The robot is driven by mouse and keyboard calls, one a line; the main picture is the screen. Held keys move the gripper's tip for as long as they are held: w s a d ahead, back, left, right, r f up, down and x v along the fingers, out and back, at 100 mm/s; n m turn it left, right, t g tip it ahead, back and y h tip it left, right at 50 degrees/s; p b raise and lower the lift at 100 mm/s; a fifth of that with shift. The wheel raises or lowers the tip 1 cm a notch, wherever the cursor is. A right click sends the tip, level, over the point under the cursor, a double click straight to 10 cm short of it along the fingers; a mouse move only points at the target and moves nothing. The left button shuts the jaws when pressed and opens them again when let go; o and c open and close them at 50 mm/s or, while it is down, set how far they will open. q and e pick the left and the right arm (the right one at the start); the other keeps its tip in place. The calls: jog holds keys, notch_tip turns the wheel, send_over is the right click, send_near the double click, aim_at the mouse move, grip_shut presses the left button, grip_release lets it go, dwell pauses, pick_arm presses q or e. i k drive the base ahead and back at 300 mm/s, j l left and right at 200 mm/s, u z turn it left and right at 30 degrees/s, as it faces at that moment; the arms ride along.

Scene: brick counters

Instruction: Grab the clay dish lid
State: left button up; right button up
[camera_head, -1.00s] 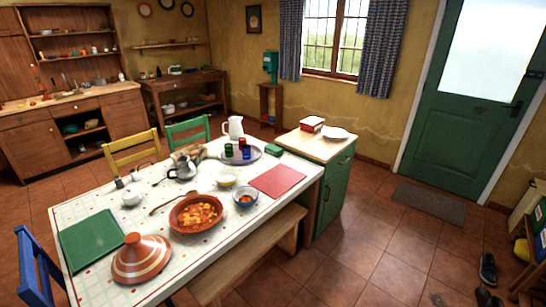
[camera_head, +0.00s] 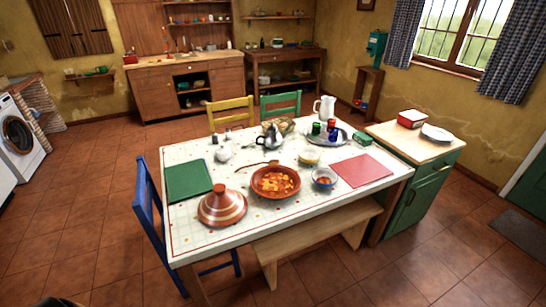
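The clay dish lid (camera_head: 222,207) is a terracotta cone with pale stripes and a knob on top. It stands upright on the table near the front left corner. The open clay dish (camera_head: 276,182) with orange-red food sits to its right, apart from it. Neither of my grippers shows in the head view. A small dark shape at the bottom left edge is too cut off to identify.
The lid stands on a white patterned table (camera_head: 260,223). A green mat (camera_head: 188,180) lies behind it to the left. A blue chair (camera_head: 150,215) stands at the table's left end. A wooden bench (camera_head: 315,235) runs along the front. Floor at the front left is clear.

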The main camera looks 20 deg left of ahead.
aim_at(222, 207)
jog(key=u, duration=1.25)
jog(key=i+j+z, duration=0.15)
jog(key=i+j, duration=0.45)
jog(key=i+j+z, duration=0.15)
jog(key=i+j, duration=0.35)
jog(key=j, duration=0.25)
